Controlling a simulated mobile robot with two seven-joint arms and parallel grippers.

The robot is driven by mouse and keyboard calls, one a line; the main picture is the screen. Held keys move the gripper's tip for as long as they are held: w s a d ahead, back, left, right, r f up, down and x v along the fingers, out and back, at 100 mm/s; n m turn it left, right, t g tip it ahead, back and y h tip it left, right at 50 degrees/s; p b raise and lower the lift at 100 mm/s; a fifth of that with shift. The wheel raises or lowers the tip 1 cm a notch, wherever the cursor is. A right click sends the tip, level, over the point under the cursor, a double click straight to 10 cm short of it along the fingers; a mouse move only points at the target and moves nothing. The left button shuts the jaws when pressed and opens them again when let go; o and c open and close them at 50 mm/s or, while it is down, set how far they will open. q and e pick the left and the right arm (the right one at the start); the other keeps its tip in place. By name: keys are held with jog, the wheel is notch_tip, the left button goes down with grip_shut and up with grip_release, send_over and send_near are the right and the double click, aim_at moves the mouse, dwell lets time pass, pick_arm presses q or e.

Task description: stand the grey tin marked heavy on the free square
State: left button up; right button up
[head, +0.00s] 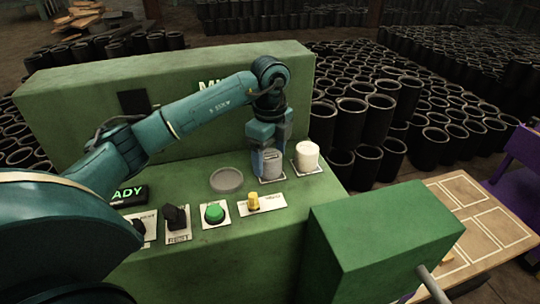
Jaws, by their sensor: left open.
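A grey tin (271,169) stands on a pale-edged square on the green machine top, at the centre of the head view. Any marking on it is too small to read. My left gripper (269,157) is open, pointing down, with its fingers at the tin's sides; I cannot tell whether they touch it. A white tin (306,157) stands upright on another pale square just to the right. My right gripper is not in view.
A grey round disc (226,180) lies left of the grey tin. A green button (214,213), a yellow knob (253,201) and black switches (176,217) line the front. The green box (385,240) stands at right front. Black rubber sleeves (433,146) fill the floor behind.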

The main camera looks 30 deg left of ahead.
aim_at(270, 154)
pick_arm(q)
notch_tip(270, 154, up, 12)
jog(key=shift+p, duration=0.35)
jog(key=shift+f, duration=0.15)
dwell(0.3)
